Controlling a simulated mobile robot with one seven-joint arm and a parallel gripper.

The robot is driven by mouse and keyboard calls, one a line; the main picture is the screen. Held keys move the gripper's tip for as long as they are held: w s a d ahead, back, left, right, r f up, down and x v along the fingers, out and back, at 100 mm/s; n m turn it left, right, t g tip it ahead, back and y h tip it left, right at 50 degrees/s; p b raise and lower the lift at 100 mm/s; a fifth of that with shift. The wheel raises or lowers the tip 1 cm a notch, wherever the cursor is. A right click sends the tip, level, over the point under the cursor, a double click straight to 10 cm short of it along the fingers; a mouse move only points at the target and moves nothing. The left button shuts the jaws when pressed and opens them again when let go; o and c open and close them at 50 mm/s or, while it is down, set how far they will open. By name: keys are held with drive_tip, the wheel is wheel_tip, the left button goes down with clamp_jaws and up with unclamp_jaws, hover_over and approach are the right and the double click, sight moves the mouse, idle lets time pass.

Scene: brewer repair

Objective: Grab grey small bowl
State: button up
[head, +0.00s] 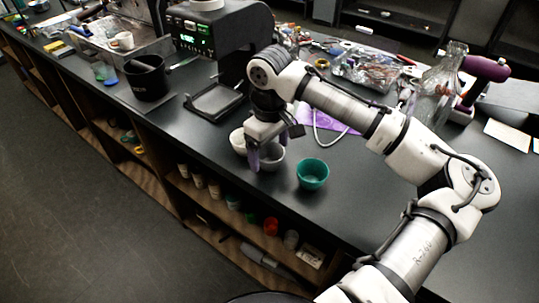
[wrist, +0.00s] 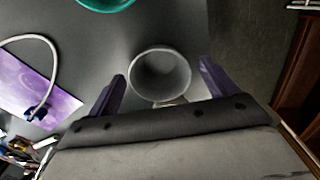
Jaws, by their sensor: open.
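In the wrist view the grey bowl (wrist: 161,78) lies between the two open fingers (wrist: 162,70), with a gap on each side. Its rim is round and its inside is empty. In the head view my gripper hides part of the bowl. The teal bowl shows at the top of the wrist view (wrist: 106,3).
A purple sheet (head: 325,120) with a pale loop of cable lies behind the bowls. A black brewer (head: 222,40) and a black bin (head: 147,79) stand to the left. Glassware and tools crowd the back right. Open shelves run below the counter's front edge.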

drive_tip(key=shift+f, duration=0.65)
drive_tip(key=c, duration=1.1)
drive_tip(key=shift+o, duration=0.2)
drive_tip(key=shift+r, duration=0.1)
